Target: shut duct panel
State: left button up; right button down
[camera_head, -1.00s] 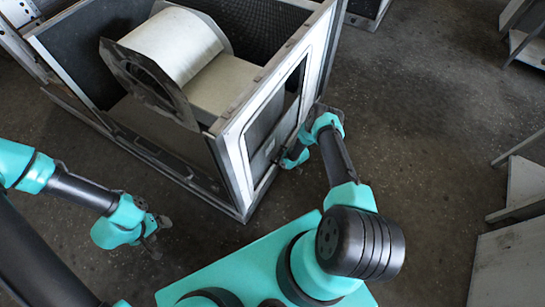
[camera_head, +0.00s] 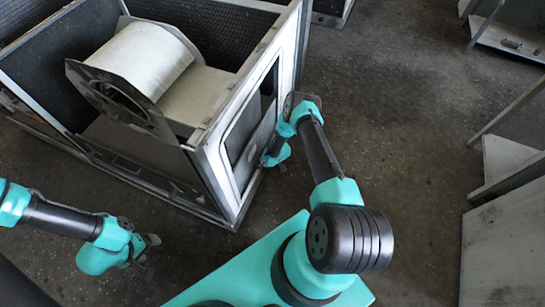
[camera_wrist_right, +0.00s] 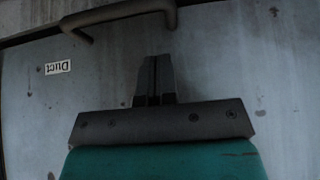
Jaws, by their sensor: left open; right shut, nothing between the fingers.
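The duct panel (camera_wrist_right: 225,60) fills most of the right wrist view as a grey, worn metal face. It carries a small "Duct" label (camera_wrist_right: 58,67), upside down, and a dark bar handle (camera_wrist_right: 118,16) at the top. My right gripper (camera_wrist_right: 155,60) is shut and empty in front of the panel, its tips below the handle in the picture; contact cannot be told. In the head view my right gripper (camera_head: 265,160) is at the right side of the blower housing (camera_head: 216,165), largely hidden by its wrist. My left gripper (camera_head: 148,248) is open and empty over the floor.
A blower drum (camera_head: 150,58) sits inside the open-topped housing. Grey panels and shelves (camera_head: 510,165) stand at the right edge. The concrete floor (camera_head: 400,100) between them and the housing is clear.

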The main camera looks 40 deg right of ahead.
jog(key=v, duration=0.9)
jog(key=shift+s+d, duration=0.15)
jog(key=shift+r, duration=0.15)
jog(key=s+a+r+m+g, duration=0.1)
jog(key=s+a+r+m, duration=0.1)
jog(key=s+a+r, duration=0.3)
jog(key=s+a+r+m+g, duration=0.2)
jog(key=s+a+r, duration=0.4)
jog(key=r, duration=0.6)
jog(key=s+a+r+m+g, duration=0.2)
jog(key=s+a+r+m, duration=0.2)
jog(key=s+r, duration=0.3)
notch_tip(320, 180, up, 3)
jog(key=shift+s+a+f, duration=0.15)
jog(key=shift+a+f, duration=0.05)
jog(key=shift+a, duration=0.6)
